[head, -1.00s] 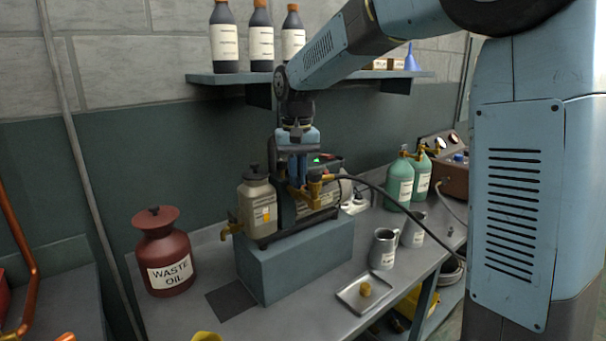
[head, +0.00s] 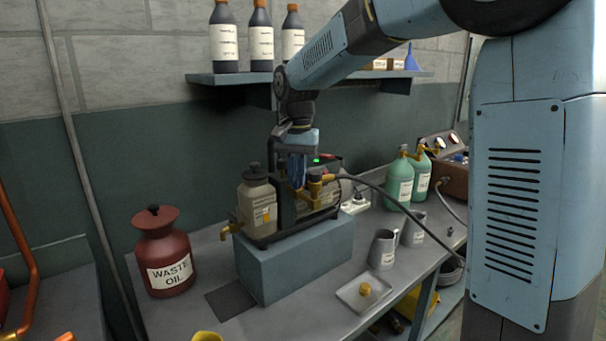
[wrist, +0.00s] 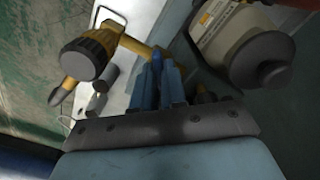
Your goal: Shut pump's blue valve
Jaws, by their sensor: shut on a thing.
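The pump (head: 318,213) stands on a blue-grey block on the bench, with brass fittings (head: 314,187) and a black hose on its front. My gripper (head: 297,180) points down over the pump, right of the cream bottle. In the wrist view my gripper's blue fingers (wrist: 160,88) are close together at the brass pipe. They are shut on the blue valve, which is mostly hidden; a little darker blue (wrist: 156,62) shows between the fingertips. A black-and-brass fitting (wrist: 88,55) is left of them in the wrist view.
A cream bottle (head: 257,205) with a brass tap stands close left of my gripper; it also shows in the wrist view (wrist: 240,45). The black hose (head: 385,196) runs right. A red waste oil can (head: 164,255), metal jugs (head: 383,248) and a tray (head: 348,296) stand around. A shelf (head: 230,79) is above.

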